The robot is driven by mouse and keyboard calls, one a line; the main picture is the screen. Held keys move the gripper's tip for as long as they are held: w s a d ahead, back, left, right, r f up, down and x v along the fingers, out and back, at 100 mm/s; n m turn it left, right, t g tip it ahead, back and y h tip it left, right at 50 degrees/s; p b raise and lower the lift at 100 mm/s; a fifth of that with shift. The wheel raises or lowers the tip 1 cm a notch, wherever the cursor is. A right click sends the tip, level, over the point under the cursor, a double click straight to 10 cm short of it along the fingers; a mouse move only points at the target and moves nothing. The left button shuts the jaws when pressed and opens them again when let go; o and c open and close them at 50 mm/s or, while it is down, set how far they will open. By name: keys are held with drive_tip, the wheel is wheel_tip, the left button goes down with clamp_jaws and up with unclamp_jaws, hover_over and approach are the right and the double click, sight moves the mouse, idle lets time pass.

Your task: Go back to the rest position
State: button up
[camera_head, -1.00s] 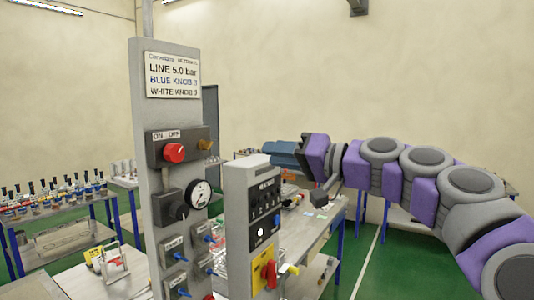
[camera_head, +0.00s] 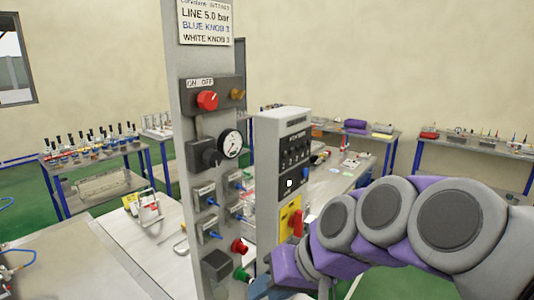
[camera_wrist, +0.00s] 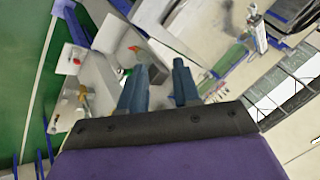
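My purple and grey arm reaches in from the lower right of the head view. My gripper is low at the bottom edge there, mostly cut off, in front of the foot of the control panels. In the wrist view my gripper (camera_wrist: 159,82) has its two blue-grey fingers apart, with nothing seen held between them. The tall grey panel (camera_head: 187,135) carries a settings sign (camera_head: 205,20), a red knob (camera_head: 207,100), a pressure gauge (camera_head: 230,144) and several blue knobs. A shorter grey panel (camera_head: 266,150) beside it has a red handle (camera_head: 297,223) on a yellow plate.
A red button (camera_head: 240,246) and a green button (camera_head: 242,274) sit low on the tall panel. A white table (camera_head: 135,245) lies left of it. Benches with parts stand along the back, including a right one (camera_head: 470,147). Green floor (camera_head: 420,170) shows between benches.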

drive_tip(key=s+d+f+m+g+h, duration=0.1)
drive_tip(key=s+d+f+g+h, duration=0.1)
drive_tip(key=s+d+f, duration=0.4)
drive_tip(key=s+d+f+m+g+h, duration=0.1)
drive_tip(key=s+d+f+g+h, duration=0.1)
drive_tip(key=s+d+f+h, duration=0.2)
drive_tip(key=s+d+f, duration=0.3)
drive_tip(key=s+f, duration=0.3)
drive_tip(key=s, duration=0.3)
drive_tip(key=shift+s+d+f+m+g+h, duration=0.3)
drive_tip(key=shift+s+f+g+h, duration=0.1)
